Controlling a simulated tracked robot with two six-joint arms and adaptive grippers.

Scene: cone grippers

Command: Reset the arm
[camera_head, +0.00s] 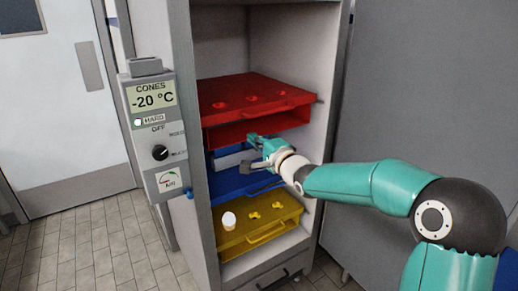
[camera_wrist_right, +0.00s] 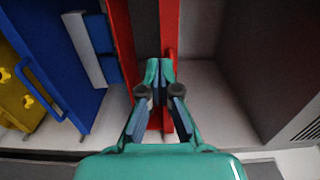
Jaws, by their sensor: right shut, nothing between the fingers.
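My right arm (camera_head: 362,182) reaches from the right toward an open cabinet. My right gripper (camera_head: 256,150) is at the cabinet front, just below the red tray and above the blue tray. In the right wrist view the gripper (camera_wrist_right: 160,80) is shut and empty, its fingertips together in front of the red tray's edge. I cannot tell whether they touch it. My left gripper does not show.
The cabinet holds a red tray (camera_head: 285,92), a blue tray (camera_head: 224,186) partly behind my gripper, and a yellow tray (camera_head: 287,212) with a white-topped item (camera_head: 229,220). A control panel (camera_head: 153,130) stands left. Floor (camera_head: 95,245) is clear.

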